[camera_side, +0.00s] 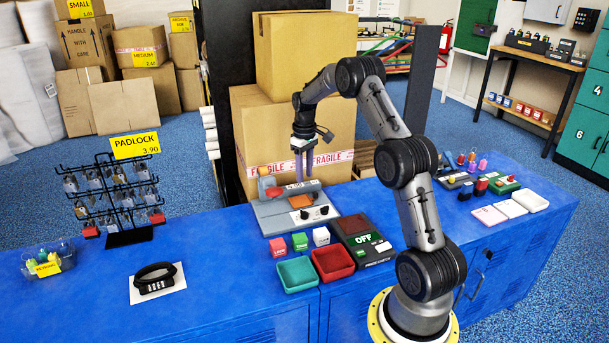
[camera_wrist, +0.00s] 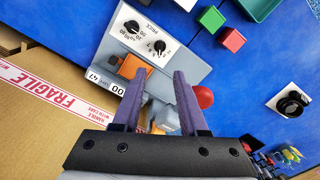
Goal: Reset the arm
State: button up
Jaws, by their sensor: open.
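My gripper (camera_side: 302,163) is open and empty, pointing down above the back of a grey panel with two black knobs (camera_side: 314,213). In the wrist view its two purple fingers (camera_wrist: 155,88) stand apart, with the panel (camera_wrist: 172,72) below and between them. An orange block (camera_wrist: 133,67) on the panel shows by the left finger. A red round part (camera_wrist: 204,97) shows just right of the right finger. Whether the fingertips touch anything on the panel cannot be told, but they look above it.
Cardboard boxes (camera_side: 306,58) stand close behind my gripper. Red, green and white cubes (camera_side: 321,236), a teal tray (camera_side: 297,273) and a red tray (camera_side: 333,263) lie in front of the panel. A padlock rack (camera_side: 128,220) stands left.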

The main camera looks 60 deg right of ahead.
jog(key=w+a+r+n+t+h, duration=0.15)
jog(key=w+a+r, duration=0.25)
jog(key=a+r, duration=0.75)
jog(key=s+a+r+n+t, duration=0.2)
jog(key=s+a+r, duration=0.2)
jog(key=a+r, duration=0.55)
jog(key=s+a+r+n+t, duration=0.15)
jog(key=s+a+r, duration=0.25)
jog(key=s+a, duration=0.65)
jog(key=s+a+f+m, duration=0.1)
jog(key=s+f, duration=0.3)
jog(key=s, duration=0.2)
jog(key=s+a+f+m+y, duration=0.1)
jog(key=s+a+f, duration=0.1)
jog(key=s+f, duration=0.2)
jog(key=shift+s+a+t, duration=0.25)
jog(key=shift+s+t, duration=0.05)
jog(key=shift+s, duration=0.9)
